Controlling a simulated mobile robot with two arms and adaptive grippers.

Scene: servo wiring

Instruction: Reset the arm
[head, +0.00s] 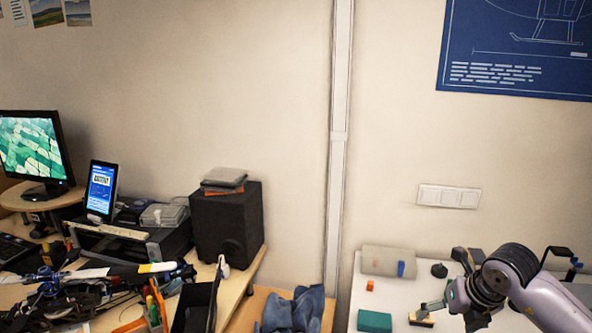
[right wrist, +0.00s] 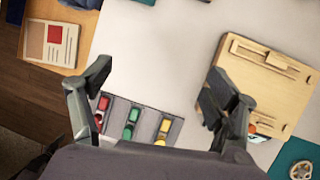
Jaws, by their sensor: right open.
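My right gripper (head: 445,285) is at the lower right of the head view, above the white table. In the right wrist view the right gripper (right wrist: 158,85) has its two fingers spread wide apart, with nothing between them. Below it on the white surface is a grey holder (right wrist: 148,112) with red, green and yellow pieces. A light wooden board or box (right wrist: 265,80) lies by the right finger, which covers part of its edge. My left gripper is not in view.
The white table (head: 350,318) holds a beige box (head: 388,261), a teal block (head: 374,321) and a small orange block (head: 370,285). A black speaker (head: 227,225) and a monitor (head: 30,150) stand on the cluttered desk at left. Bare white surface (right wrist: 150,45) lies beneath the gripper.

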